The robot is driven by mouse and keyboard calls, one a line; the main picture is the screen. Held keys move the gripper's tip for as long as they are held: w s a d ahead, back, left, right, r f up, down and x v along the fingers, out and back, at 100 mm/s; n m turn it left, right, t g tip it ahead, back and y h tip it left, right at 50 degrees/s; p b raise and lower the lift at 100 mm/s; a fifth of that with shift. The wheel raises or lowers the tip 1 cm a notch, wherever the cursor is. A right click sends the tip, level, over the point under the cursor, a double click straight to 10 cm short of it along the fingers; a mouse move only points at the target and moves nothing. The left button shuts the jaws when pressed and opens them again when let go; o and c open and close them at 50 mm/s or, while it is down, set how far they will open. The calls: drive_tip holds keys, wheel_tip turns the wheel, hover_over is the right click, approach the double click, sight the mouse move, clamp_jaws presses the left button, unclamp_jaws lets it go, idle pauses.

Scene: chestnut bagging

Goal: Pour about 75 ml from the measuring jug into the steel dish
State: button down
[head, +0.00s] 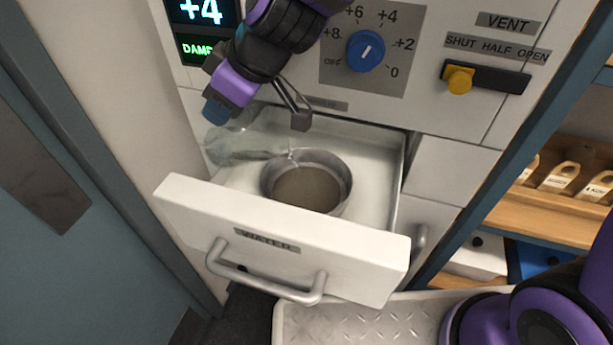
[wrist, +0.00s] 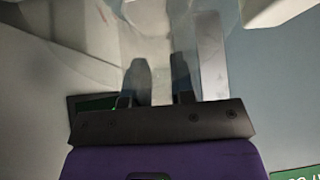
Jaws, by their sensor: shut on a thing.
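The measuring jug (head: 240,148) is clear and lies tipped far over, its mouth toward the steel dish (head: 322,205). The dish is round and stands upright in the open drawer. Its inside looks grey-brown, and I cannot read the water level. My gripper (head: 268,122) is above the jug, shut on it; its far finger is partly hidden. In the wrist view both dark fingers (wrist: 158,75) flank the clear, blurred jug (wrist: 158,40). The jug's markings are not readable.
The white drawer (head: 285,235) marked WATER is pulled out, with a bar handle (head: 265,280) in front. A panel with a blue knob (head: 366,51) and a yellow vent slider (head: 459,79) rises behind. Wooden shelves (head: 540,215) stand at right.

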drive_tip(key=shift+r, duration=0.1)
idle(0.3)
drive_tip(key=shift+a+f+h, duration=0.4)
drive_tip(key=shift+a+h, duration=0.05)
drive_tip(key=shift+h, duration=0.05)
drive_tip(key=shift+w+h, duration=0.1)
drive_tip(key=shift+h, duration=0.2)
drive_tip(key=shift+a, duration=0.2)
drive_tip(key=shift+w+a+f+g+h, duration=0.1)
drive_tip(key=shift+a+f+g+h, duration=0.2)
drive_tip(key=shift+h, duration=0.35)
drive_tip(key=shift+w+a+f+g+h, duration=0.1)
drive_tip(key=shift+a+g+h, duration=0.2)
drive_tip(key=shift+a+h, duration=0.3)
drive_tip(key=shift+w+a+f+h, duration=0.15)
drive_tip(key=shift+a+h, duration=0.15)
drive_tip(key=shift+h, duration=0.25)
